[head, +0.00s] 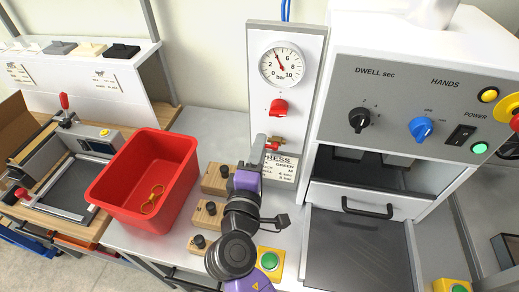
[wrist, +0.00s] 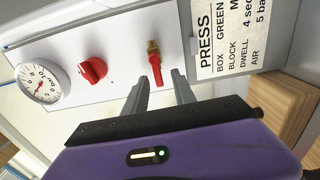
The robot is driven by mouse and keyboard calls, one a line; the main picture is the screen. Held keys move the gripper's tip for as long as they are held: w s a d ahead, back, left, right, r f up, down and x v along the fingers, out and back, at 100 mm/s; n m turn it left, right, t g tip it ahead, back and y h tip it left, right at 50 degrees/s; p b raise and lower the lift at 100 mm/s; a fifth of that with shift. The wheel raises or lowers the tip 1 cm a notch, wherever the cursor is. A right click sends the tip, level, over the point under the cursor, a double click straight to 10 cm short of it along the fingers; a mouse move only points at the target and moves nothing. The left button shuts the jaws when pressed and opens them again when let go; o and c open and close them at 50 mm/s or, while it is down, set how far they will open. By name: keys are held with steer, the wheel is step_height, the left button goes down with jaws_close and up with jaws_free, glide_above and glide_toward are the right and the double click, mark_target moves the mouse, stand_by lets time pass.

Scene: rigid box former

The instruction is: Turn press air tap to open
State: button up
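The press air tap is a small brass valve with a red lever (wrist: 156,67), mounted on the white panel (wrist: 120,38). In the head view the tap (head: 277,142) is partly hidden by my gripper (head: 261,150). In the wrist view my gripper (wrist: 162,77) is open, with one finger on each side of the lever's free end. The lever stands out between the fingertips; whether either finger touches it, I cannot tell. The lever points toward my gripper, in line with the brass body.
A red regulator knob (head: 278,107) and a pressure gauge (head: 282,64) sit above the tap. A PRESS label (wrist: 232,35) is beside it. The press housing (head: 420,100) stands close on the right. Wooden blocks (head: 215,180) and a red bin (head: 130,205) are on the left.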

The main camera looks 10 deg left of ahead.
steer(key=s+b, duration=0.1)
steer(key=s, duration=0.6)
steer(key=shift+s+b, duration=0.4)
steer(key=shift+a, duration=0.2)
